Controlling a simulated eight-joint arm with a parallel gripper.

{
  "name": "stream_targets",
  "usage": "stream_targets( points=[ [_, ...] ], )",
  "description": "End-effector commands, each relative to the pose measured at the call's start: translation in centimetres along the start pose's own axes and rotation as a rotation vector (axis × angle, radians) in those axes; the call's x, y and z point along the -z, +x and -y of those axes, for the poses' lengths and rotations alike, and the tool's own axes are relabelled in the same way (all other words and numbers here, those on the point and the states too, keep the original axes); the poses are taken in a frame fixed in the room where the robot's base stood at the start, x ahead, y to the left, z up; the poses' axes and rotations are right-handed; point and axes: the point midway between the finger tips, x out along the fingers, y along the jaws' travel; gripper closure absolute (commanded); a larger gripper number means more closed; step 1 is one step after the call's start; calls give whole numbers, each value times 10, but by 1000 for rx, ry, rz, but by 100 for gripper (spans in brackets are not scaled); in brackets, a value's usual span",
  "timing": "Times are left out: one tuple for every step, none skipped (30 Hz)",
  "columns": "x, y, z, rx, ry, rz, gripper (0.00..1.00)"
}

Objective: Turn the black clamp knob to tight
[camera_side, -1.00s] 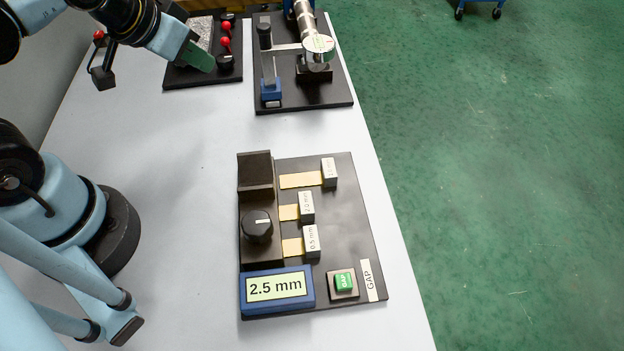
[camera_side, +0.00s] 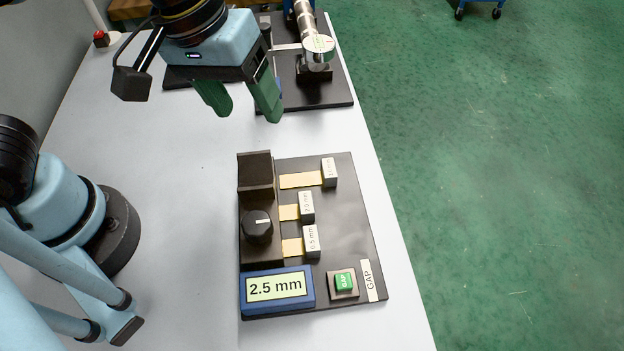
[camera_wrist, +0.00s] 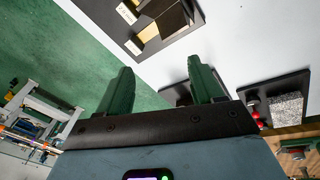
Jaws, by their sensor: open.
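The black clamp knob (camera_side: 257,226), with a white pointer line, sits on the dark block at the left of the black gap board (camera_side: 350,235). My gripper (camera_side: 243,112) has green fingers, apart and empty. It hangs in the air above and behind the gap board, toward the back boards, well clear of the knob. In the wrist view my gripper's fingers (camera_wrist: 163,80) are spread, and part of the gap board (camera_wrist: 185,12) shows at the top. The knob cannot be made out there.
The gap board carries a blue display (camera_side: 277,288) reading 2.5 mm, a green GAP button (camera_side: 344,282) and several labelled blocks on brass strips. Behind it stands a board with a metal cylinder (camera_side: 320,45). A red button (camera_side: 101,38) is at the back left. The white table (camera_side: 185,200) is clear left of the gap board.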

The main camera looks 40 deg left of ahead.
Motion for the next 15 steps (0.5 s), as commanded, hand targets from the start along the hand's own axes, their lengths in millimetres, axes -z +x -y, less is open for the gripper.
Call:
stream_targets(
  points=[
    [-16, -5, -15, 22, -19, 38, 33],
    [-26, -8, -22, 40, -41, 58, 33],
    [-37, -11, -29, 64, -70, 80, 33],
    [-46, -14, -34, 84, -90, 94, 33],
    [-53, -17, -38, 102, -107, 105, 33],
    [-63, -20, -43, 125, -130, 116, 33],
    [-69, -22, -46, 141, -145, 123, 33],
    [-75, -24, -48, 156, -159, 127, 33],
    [-81, -27, -50, 173, -175, 132, 33],
    [-85, -28, -52, 183, -184, 134, 33],
    [-88, -30, -53, 193, -193, 135, 33],
    [-92, -31, -54, 201, -202, 136, 33],
    [-93, -31, -54, 205, -207, 136, 33],
    [-94, -31, -54, 209, -212, 137, 33],
    [-95, -30, -54, 211, -215, 137, 33]
  ],
)
